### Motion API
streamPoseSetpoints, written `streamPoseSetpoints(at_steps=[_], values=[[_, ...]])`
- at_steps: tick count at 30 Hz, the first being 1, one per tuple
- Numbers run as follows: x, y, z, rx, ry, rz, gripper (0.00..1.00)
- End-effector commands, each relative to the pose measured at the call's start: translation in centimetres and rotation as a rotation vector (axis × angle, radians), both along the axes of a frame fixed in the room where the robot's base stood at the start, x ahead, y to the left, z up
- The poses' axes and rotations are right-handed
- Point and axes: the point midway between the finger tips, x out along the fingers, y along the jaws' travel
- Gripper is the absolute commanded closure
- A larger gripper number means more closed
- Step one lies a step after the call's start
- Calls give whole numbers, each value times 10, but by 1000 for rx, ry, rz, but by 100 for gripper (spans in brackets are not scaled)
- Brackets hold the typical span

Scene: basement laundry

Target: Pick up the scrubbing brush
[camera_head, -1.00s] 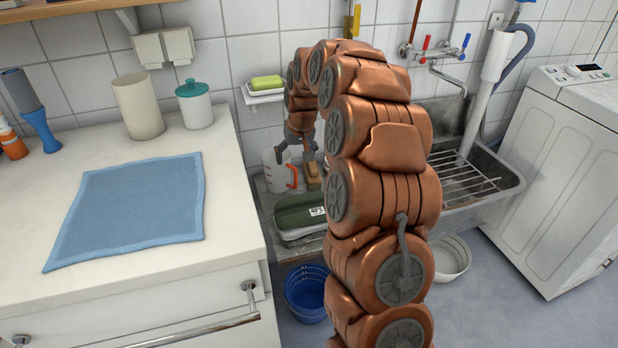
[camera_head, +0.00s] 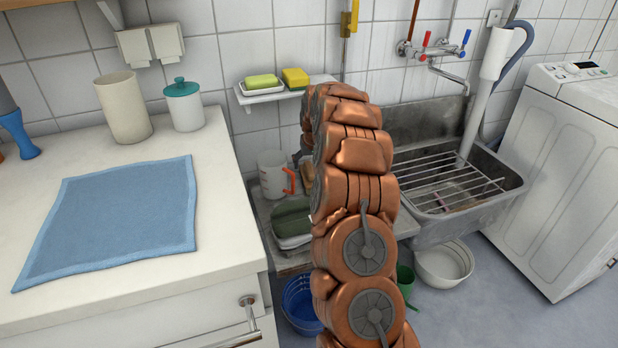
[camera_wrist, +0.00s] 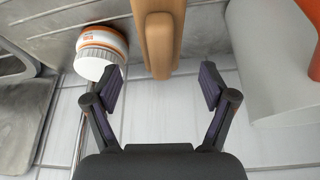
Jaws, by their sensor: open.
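The scrubbing brush shows in the wrist view as a long tan wooden piece (camera_wrist: 158,42) reaching in from the top edge; its bristles are not visible. In the head view a small strip of tan wood (camera_head: 307,170) shows beside the jug, mostly hidden behind my arm. My gripper (camera_wrist: 160,80) is open, its two dark fingers spread wide. The brush's near end lies between the fingers in the picture, just beyond the tips, with no visible contact.
A white jug (camera_head: 271,176) with a red handle stands left of the brush. A green item (camera_head: 291,217) lies in front. A white-and-orange cap (camera_wrist: 100,50) is close left in the wrist view. A soap shelf (camera_head: 287,92) hangs above; the sink (camera_head: 450,215) is right.

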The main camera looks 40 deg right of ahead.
Motion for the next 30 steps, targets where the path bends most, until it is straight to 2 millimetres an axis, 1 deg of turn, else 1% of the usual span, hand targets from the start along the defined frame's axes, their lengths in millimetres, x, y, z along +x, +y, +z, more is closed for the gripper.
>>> streamPoseSetpoints(at_steps=[6, 9, 12, 19, 30], values=[[1, 1, -30, 2, 4, 2, 17], [7, -1, -39, 1, 2, 2, 17], [9, -2, -45, 1, 2, 3, 17], [10, -1, -46, 0, 1, 3, 17], [10, -2, -45, 0, 1, 3, 55]])
